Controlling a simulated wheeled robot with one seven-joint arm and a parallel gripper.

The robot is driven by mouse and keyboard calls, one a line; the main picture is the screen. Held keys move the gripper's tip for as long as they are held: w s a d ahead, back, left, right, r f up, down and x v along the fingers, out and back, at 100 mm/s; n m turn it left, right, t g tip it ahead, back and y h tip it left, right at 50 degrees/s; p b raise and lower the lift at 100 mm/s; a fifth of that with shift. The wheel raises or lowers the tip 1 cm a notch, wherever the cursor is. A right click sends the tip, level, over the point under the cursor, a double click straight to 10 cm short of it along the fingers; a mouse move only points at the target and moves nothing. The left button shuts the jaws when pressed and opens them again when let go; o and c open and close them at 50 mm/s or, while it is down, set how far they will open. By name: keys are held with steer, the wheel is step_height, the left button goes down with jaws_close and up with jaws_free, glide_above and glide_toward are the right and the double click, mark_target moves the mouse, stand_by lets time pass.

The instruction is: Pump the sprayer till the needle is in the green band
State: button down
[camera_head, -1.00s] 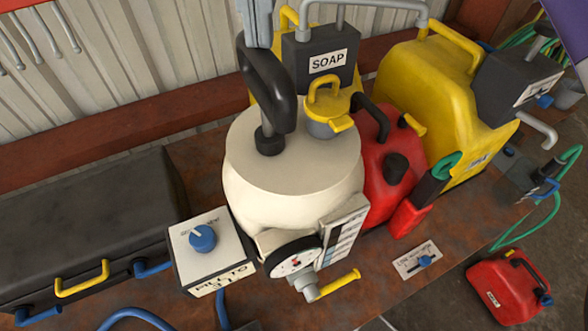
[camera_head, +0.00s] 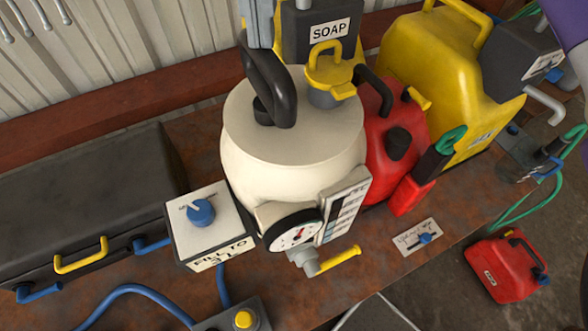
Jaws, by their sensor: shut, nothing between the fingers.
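The sprayer is a cream tank (camera_head: 265,180) with a flat lid, standing on the rusty brown bench. Its black looped pump handle (camera_head: 285,95) sits low, close to the lid, beside a dark collar. A round white gauge (camera_head: 292,238) with a black rim faces forward on the tank's lower front. Small red marks show on its dial, but the needle and any green band are too small to read surely. My gripper (camera_head: 259,44), light blue-grey, comes down from the top edge to the top of the handle. It is shut and empty; contact with the handle is unclear.
A yellow-handled cap (camera_head: 328,70) and the SOAP box (camera_head: 325,30) crowd the tank's back right. A red can (camera_head: 395,125) stands close at right. A blue-knobbed box (camera_head: 205,220) stands at left. A yellow tap (camera_head: 340,261) juts below the gauge. A yellow-button box (camera_head: 240,318) lies in front.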

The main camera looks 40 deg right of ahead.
steer(key=shift+r+p, duration=1.25)
steer(key=shift+r, duration=0.25)
step_height(320, 180, up, 5)
steer(key=shift+f, duration=0.15)
steer(key=shift+f, duration=0.15)
steer(key=shift+f+b, duration=0.75)
steer(key=shift+f, duration=1.2)
steer(key=shift+r+p, duration=0.8)
steer(key=shift+r, duration=2.7)
steer(key=shift+r, duration=0.15)
steer(key=shift+r, duration=2.4)
